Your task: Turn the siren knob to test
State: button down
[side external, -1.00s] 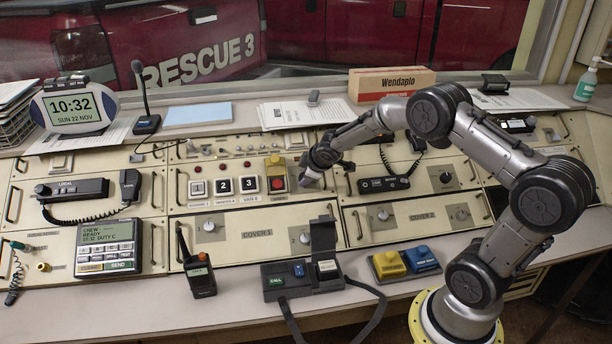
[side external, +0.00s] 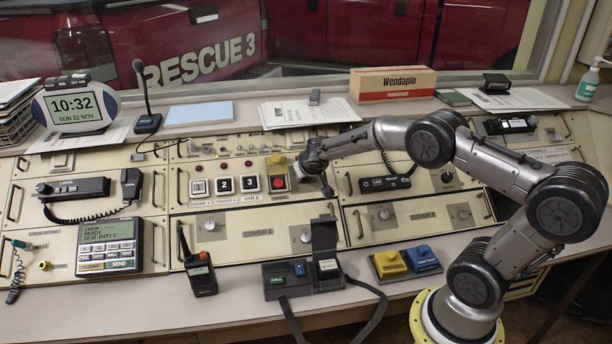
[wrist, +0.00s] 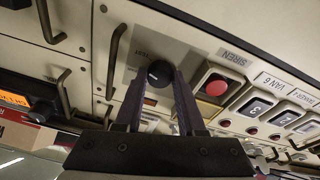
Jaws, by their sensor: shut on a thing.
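The two dark fingers of my gripper (wrist: 160,84) are shut on the knob, one on each side. A square red button (wrist: 214,87) sits just right of it under a SIREN label (wrist: 232,61). In the side external view my gripper (side external: 298,172) is at the panel just right of the red button (side external: 278,184), and it hides the knob.
Metal bar handles (wrist: 117,48) stand up left of the knob. Buttons numbered 2 (side external: 225,186) and 3 (side external: 249,184) sit left of the siren button in the side external view. A radio unit (side external: 385,183) with a coiled cord lies to the right.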

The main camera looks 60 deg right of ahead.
jog(key=shift+w+r+m, duration=0.1)
jog(key=shift+m, duration=1)
jog(key=c, duration=0.5)
grip_release()
jog(key=v, duration=1.3)
jog(key=shift+a+r, duration=0.25)
jog(key=shift+a, duration=0.15)
